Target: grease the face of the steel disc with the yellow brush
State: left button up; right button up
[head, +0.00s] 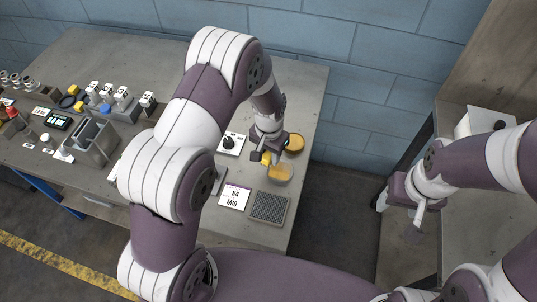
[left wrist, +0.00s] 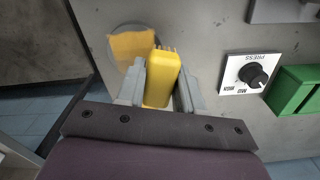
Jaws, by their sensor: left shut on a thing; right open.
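My left gripper (head: 268,154) is shut on the yellow brush (left wrist: 162,80), which points away from the wrist between the two fingers. The brush (head: 266,158) also shows in the head view. The steel disc (left wrist: 120,72) lies just beyond the bristles in the left wrist view, with an orange-yellow patch over much of its face and grey metal at its edge. In the head view the disc (head: 281,174) looks orange, just below the gripper. I cannot tell whether the bristles touch it. My right gripper (head: 416,213) is open and empty, off the table's right side.
A round orange-topped container (head: 294,143) stands right of my left gripper. A green block (left wrist: 297,92) shows beside the panel.

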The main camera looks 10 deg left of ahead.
pick_arm(q)
jog(key=shift+d+r+p, duration=0.15)
jog(key=shift+r+p, duration=0.15)
jog(key=shift+r, duration=0.4)
jog(key=r+p, duration=0.2)
jog(key=shift+a+r, duration=0.3)
jog(key=shift+r, duration=0.1)
jog(key=shift+d+r+p, duration=0.15)
jog(key=shift+r+p, duration=0.2)
jog(key=shift+p, duration=0.05)
jog(key=shift+f, duration=0.1)
